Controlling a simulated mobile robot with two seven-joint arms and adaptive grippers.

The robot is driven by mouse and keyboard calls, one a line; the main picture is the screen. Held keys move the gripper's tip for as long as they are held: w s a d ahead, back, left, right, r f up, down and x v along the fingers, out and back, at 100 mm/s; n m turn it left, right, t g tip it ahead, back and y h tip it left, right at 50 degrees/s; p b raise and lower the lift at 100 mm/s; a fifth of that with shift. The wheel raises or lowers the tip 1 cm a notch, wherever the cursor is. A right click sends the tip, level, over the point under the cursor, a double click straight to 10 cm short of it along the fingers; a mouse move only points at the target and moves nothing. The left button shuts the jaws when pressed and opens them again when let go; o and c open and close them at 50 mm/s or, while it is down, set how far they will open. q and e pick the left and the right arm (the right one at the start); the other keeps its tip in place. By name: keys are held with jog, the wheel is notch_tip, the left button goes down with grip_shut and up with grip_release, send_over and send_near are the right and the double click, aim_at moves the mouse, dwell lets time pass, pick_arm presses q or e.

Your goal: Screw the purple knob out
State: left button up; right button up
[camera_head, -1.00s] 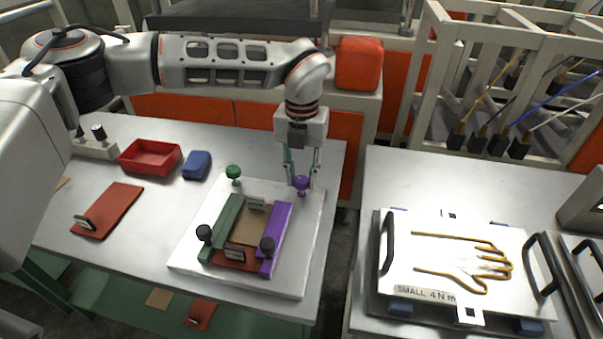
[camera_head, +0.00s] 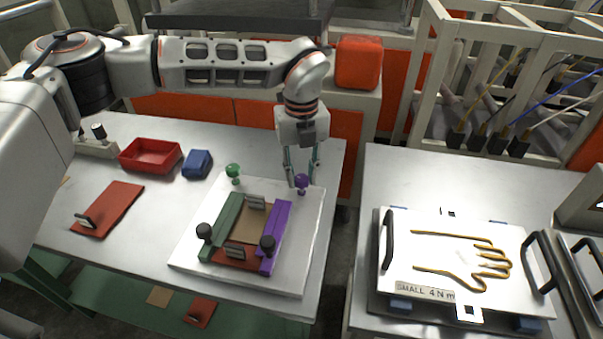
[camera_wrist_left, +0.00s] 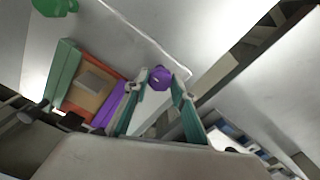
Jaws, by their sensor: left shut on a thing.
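The purple knob (camera_head: 302,181) stands at the back right corner of the white fixture plate (camera_head: 205,268), behind the purple bar (camera_head: 274,238). My left gripper (camera_head: 302,180) points down from above with a finger on each side of the knob, shut on it. In the left wrist view the purple knob (camera_wrist_left: 159,78) sits between the tips of my two teal fingers (camera_wrist_left: 160,82). The knob's stem is partly visible in the head view. My right gripper is not in view.
A green knob (camera_head: 233,170) stands at the plate's back left, near the green bar (camera_head: 228,221). Two black knobs stand at the front. A red bin (camera_head: 150,155) and a blue box (camera_head: 197,164) lie left. A glove-form board (camera_head: 410,270) rests on the right table.

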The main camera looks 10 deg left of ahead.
aim_at(302, 178)
pick_arm(q)
jog(key=o, duration=1.1)
notch_tip(302, 178, up, 12)
jog(key=shift+f, duration=0.1)
